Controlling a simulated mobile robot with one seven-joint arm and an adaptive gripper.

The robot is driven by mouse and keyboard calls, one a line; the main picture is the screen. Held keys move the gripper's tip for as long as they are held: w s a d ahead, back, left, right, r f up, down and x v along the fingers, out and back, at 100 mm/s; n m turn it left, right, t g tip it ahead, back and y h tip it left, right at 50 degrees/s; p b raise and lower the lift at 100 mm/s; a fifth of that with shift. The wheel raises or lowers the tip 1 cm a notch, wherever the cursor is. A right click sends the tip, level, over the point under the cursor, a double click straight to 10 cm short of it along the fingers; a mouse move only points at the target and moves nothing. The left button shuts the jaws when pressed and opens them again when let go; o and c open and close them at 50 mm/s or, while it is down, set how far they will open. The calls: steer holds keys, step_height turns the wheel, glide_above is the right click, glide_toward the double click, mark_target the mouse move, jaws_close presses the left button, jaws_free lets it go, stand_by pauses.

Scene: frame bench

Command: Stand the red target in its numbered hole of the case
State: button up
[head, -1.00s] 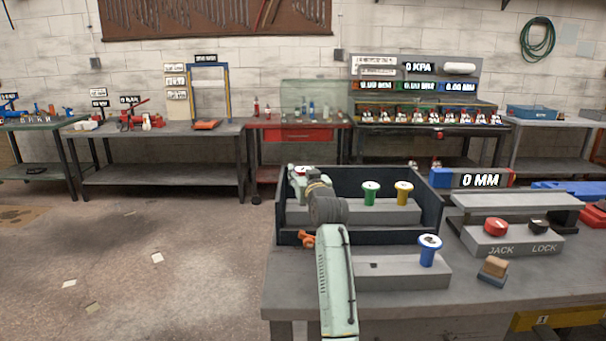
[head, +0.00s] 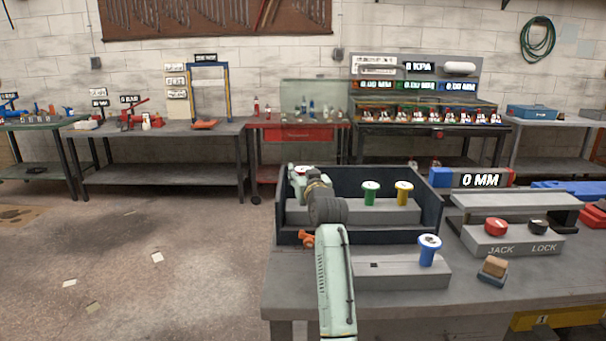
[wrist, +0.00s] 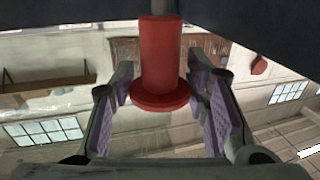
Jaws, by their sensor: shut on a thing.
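The red target (wrist: 160,55) is between the purple-padded fingers of my gripper (wrist: 166,92) in the wrist view, its flanged end towards the camera. My gripper is shut on it. In the head view my own arm hides most of the gripper, and only a bit of the target's top (head: 301,169) shows at the left of the dark case (head: 434,205). In the case a grey block (head: 340,214) holds a green target (head: 370,194) and a yellow target (head: 403,193), both upright. The hole under the red target is hidden behind my arm.
A blue target (head: 428,251) stands in a grey rack (head: 400,274) in front of the case; an empty hole shows at the rack's left. A grey jack and lock panel (head: 512,244), a wooden block (head: 493,268) and a 0 MM display (head: 472,179) are at the right.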

steer(key=shift+f+b, duration=0.9)
steer(key=shift+f, duration=0.45)
steer(key=shift+s+f, duration=0.1)
steer(key=shift+f, duration=0.15)
steer(key=shift+r, duration=0.1)
steer(key=shift+r+p, duration=0.35)
steer(key=shift+r, duration=0.1)
steer(key=shift+r, duration=0.2)
stand_by(0.8)
steer(key=shift+f, duration=0.45)
stand_by(0.6)
